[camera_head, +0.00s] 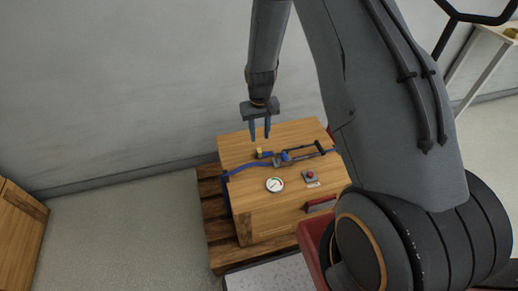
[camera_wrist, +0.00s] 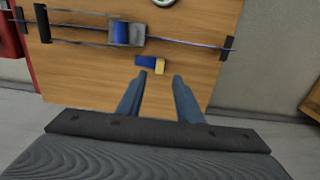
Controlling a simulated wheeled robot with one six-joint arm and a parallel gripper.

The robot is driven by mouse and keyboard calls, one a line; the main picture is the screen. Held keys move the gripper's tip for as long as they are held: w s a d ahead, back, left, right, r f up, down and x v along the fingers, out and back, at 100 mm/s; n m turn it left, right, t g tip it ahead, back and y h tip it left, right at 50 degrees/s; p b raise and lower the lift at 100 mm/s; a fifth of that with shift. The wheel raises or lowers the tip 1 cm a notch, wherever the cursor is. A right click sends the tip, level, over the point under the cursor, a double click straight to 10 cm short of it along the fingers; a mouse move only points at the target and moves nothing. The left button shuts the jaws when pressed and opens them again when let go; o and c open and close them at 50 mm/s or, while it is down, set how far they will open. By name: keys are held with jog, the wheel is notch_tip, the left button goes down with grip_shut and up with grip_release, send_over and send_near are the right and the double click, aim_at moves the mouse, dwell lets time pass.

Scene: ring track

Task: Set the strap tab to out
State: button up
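The strap tab (camera_head: 265,154) is a small blue piece with a yellow end on top of a wooden crate (camera_head: 246,190). It also shows in the wrist view (camera_wrist: 150,62), its yellow end toward the right. A blue strap (camera_head: 248,173) crosses the crate top through a grey and blue buckle (camera_head: 284,158) beside the tab. The buckle shows in the wrist view (camera_wrist: 127,33). My gripper (camera_head: 260,136) is open and empty above the crate, near the tab. In the wrist view its fingertips (camera_wrist: 159,77) are apart just below the tab, not touching it as far as I see.
A round gauge (camera_head: 275,185) and a red button box (camera_head: 310,178) are on the crate top. A black bar (camera_head: 308,151) lies along the strap. The crate stands on a wooden pallet (camera_head: 221,228) near the grey wall.

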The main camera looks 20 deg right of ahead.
aim_at(259, 150)
jog(key=shift+w+f, duration=0.25)
jog(key=shift+f, duration=0.65)
jog(key=shift+f+p, duration=0.5)
jog(key=shift+f, duration=3.25)
grip_shut()
